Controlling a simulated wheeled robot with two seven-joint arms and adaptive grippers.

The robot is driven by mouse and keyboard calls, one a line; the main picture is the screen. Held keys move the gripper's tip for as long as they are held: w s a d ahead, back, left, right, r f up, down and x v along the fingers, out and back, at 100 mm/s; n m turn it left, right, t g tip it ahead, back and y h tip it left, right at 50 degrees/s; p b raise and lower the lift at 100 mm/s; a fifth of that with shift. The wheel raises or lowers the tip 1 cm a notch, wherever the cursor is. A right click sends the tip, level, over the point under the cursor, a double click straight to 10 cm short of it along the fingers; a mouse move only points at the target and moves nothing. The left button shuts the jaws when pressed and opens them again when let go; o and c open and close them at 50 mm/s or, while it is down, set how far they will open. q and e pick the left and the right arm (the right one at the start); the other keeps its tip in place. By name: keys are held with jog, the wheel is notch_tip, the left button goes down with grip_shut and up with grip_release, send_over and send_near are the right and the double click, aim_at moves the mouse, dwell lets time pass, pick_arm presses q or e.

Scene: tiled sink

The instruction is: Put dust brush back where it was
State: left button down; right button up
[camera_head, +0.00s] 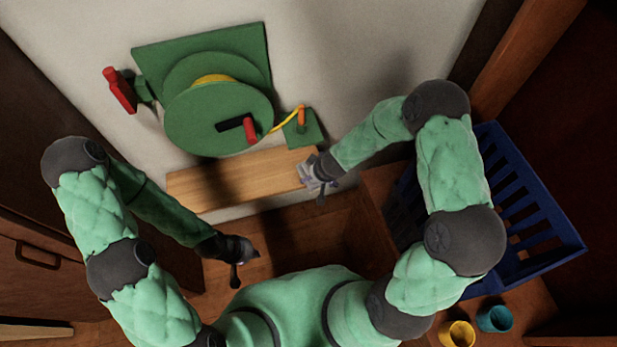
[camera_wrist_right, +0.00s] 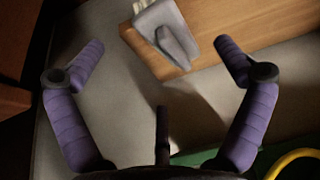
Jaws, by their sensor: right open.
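In the right wrist view, a light grey piece (camera_wrist_right: 165,35), which looks like the dust brush, lies against the edge of a wooden board (camera_wrist_right: 235,25). In the head view my right gripper (camera_head: 316,180) is at the board's right end, and the brush is hard to pick out there. My left gripper (camera_head: 240,260) hangs low, away from the board, with nothing visible in it; its jaws are unclear.
A green reel (camera_head: 205,125) with red handles is on the pale wall above the wooden board (camera_head: 230,180). A yellow hose runs to a small green block (camera_head: 302,135). A blue crate (camera_head: 530,215) stands at right, near a yellow cup (camera_head: 457,334) and a teal cup (camera_head: 494,318).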

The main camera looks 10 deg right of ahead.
aim_at(303, 169)
jog(key=shift+b+x, duration=0.35)
jog(key=shift+x, duration=0.8)
jog(key=shift+b+x, duration=1.6)
jog(key=shift+x, duration=0.95)
jog(key=shift+w+r, duration=0.1)
jog(key=c, duration=1.4)
jog(key=shift+c, duration=0.2)
jog(key=shift+r, duration=0.15)
